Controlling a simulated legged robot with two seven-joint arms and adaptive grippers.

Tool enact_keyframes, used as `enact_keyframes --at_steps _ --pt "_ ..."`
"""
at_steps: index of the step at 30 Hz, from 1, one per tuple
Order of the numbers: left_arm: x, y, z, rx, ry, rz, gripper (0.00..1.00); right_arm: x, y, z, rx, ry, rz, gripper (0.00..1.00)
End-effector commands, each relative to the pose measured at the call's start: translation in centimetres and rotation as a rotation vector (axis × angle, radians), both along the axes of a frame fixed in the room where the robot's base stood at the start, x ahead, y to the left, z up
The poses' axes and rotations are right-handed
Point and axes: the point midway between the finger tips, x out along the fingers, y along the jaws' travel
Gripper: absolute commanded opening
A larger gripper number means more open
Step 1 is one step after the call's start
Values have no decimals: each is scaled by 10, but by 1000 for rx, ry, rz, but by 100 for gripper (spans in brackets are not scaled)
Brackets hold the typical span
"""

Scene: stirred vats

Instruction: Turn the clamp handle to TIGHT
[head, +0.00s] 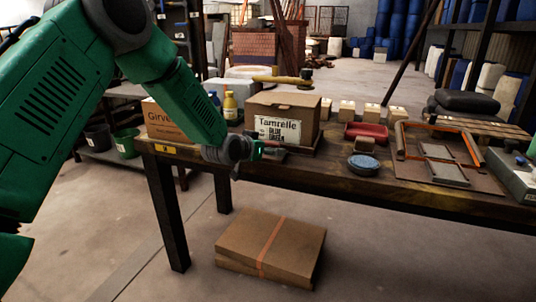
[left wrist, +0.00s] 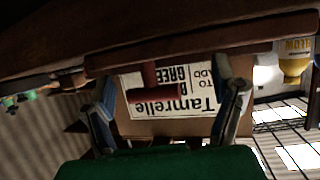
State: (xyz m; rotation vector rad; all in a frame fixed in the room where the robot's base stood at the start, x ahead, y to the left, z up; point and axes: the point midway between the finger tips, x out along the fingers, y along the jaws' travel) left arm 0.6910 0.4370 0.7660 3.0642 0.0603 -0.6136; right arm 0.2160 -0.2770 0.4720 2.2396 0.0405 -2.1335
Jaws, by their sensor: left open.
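A dark red T-shaped piece (left wrist: 152,92), which looks like the clamp handle, shows in the left wrist view in front of a printed carton. It has one bar across and a stem at right angles. My left gripper (left wrist: 166,78) is open, one finger on each side of this piece, with gaps to both fingers. In the head view my left gripper (head: 262,150) is at the table's front edge, before the Tamrelle carton (head: 300,112). The handle cannot be made out there, and no TIGHT marking is readable. My right gripper is not in view.
The wooden table (head: 330,172) also bears a Girvel-type carton (head: 164,120), a yellow bottle (head: 230,106), a blue round dish (head: 363,165) and a red tray (head: 367,132). A flat strapped carton (head: 270,248) lies on the floor below. Floor in front is clear.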

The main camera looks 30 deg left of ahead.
Motion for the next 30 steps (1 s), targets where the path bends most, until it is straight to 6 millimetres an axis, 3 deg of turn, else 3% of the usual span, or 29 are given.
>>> enact_keyframes --at_steps 5,13,14,15,18,30 --pt "11 -3 -3 3 -1 -2 80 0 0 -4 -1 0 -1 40" --pt "12 2 -5 -3 0 -1 80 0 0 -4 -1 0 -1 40" --pt "12 2 -5 -4 0 -1 73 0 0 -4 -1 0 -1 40" --pt "12 2 -5 -4 0 -1 58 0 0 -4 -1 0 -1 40" --pt "12 2 -5 -2 0 0 29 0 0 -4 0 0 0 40" --pt "12 2 -5 -4 0 -21 29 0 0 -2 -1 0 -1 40"
